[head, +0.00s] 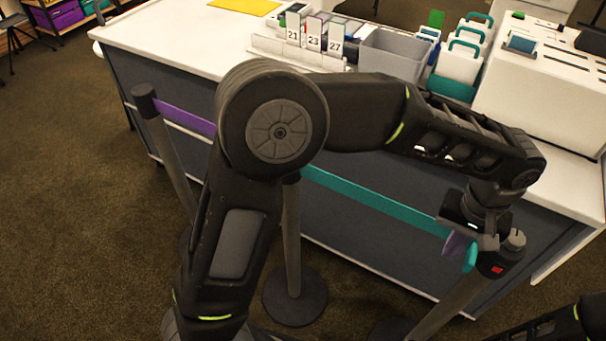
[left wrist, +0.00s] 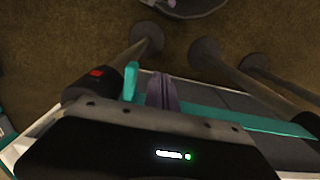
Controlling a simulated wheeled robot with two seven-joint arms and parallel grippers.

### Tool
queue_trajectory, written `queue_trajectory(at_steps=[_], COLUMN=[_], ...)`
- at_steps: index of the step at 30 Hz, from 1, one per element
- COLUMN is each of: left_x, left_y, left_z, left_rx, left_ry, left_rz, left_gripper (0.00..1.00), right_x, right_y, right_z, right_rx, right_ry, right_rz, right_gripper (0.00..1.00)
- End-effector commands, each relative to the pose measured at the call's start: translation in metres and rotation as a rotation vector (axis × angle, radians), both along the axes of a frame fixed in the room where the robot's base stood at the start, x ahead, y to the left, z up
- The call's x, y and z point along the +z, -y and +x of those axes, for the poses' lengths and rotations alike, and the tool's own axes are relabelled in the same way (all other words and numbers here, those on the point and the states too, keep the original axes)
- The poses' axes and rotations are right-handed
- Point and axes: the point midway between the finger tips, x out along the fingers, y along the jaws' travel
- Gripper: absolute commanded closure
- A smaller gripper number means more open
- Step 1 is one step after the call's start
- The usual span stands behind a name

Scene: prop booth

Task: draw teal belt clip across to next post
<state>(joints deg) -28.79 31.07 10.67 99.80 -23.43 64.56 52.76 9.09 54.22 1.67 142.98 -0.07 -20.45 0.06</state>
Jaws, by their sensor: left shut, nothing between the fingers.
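The teal belt (head: 375,198) stretches from the middle post (head: 292,240), whose top is behind my arm, to the right post (head: 450,305). The teal clip (head: 470,258) is at the belt's right end, close against the right post's dark head (head: 502,258), which has a red mark. I cannot tell whether it is seated in the head. My left gripper (head: 456,246) is shut and empty, just left of the clip. In the left wrist view its fingers (left wrist: 162,92) stand beside the upright teal clip (left wrist: 130,82), with the belt (left wrist: 235,118) running right. My right gripper is out of view.
A left post (head: 168,150) carries a purple belt (head: 185,118). A counter (head: 190,42) runs behind the posts with numbered cards (head: 313,35), a grey bin (head: 395,53) and white-and-teal holders (head: 460,60). Brown carpet (head: 80,220) is clear at the left.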

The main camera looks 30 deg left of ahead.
Motion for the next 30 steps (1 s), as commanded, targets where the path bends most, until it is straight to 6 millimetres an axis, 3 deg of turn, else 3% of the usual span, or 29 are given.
queue_trajectory(at_steps=[1,15,30], left_x=[0.011,0.059,0.062], left_y=[0.000,0.000,0.000], left_z=[0.000,0.000,0.000], left_rx=[0.000,0.000,0.000], left_ry=[0.001,0.000,-0.001], left_rz=[-0.001,0.000,0.000], left_gripper=[1.00,1.00,1.00], right_x=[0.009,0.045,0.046], right_y=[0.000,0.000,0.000], right_z=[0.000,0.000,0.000], right_rx=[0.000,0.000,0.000], right_ry=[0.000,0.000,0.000], right_rz=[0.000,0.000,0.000], right_gripper=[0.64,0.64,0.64])
